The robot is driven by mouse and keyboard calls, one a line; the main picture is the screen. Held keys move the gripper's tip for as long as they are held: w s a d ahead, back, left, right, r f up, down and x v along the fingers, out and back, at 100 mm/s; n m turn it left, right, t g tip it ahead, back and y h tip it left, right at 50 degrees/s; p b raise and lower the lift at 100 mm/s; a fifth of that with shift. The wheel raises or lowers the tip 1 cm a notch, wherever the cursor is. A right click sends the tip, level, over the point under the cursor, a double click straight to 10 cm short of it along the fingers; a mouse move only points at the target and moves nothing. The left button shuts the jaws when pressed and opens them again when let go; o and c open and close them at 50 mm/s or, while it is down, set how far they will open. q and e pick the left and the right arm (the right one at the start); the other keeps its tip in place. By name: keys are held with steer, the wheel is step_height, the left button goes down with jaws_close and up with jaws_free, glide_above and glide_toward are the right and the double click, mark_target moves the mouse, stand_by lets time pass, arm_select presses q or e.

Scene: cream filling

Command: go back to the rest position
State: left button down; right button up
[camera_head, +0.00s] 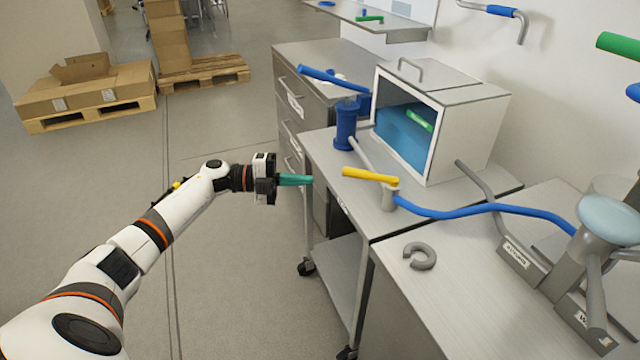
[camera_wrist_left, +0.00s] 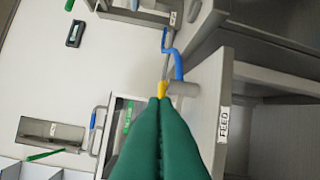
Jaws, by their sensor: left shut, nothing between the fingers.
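My left gripper (camera_head: 296,180) is stretched out level over the floor, just left of the metal bench's front edge. Its green fingers are shut with nothing between them. In the left wrist view the closed green fingers (camera_wrist_left: 160,140) fill the lower middle. A yellow handle (camera_head: 370,175) on a grey post stands on the bench to the right of the fingertips, apart from them; it also shows beyond the fingertips in the left wrist view (camera_wrist_left: 162,89). My right gripper is in neither view.
A white box with an open front (camera_head: 468,118) and a blue post (camera_head: 345,125) stand on the bench. A blue hose (camera_head: 480,211) runs right from the yellow handle. A grey C-shaped piece (camera_head: 420,256) lies on the near bench. Pallets with cartons (camera_head: 85,97) stand back left; the floor (camera_head: 235,280) is clear.

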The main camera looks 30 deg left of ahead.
arm_select(q)
steer(key=shift+s+a+r, duration=0.1)
steer(key=shift+s+a, duration=0.2)
steer(key=shift+a, duration=0.1)
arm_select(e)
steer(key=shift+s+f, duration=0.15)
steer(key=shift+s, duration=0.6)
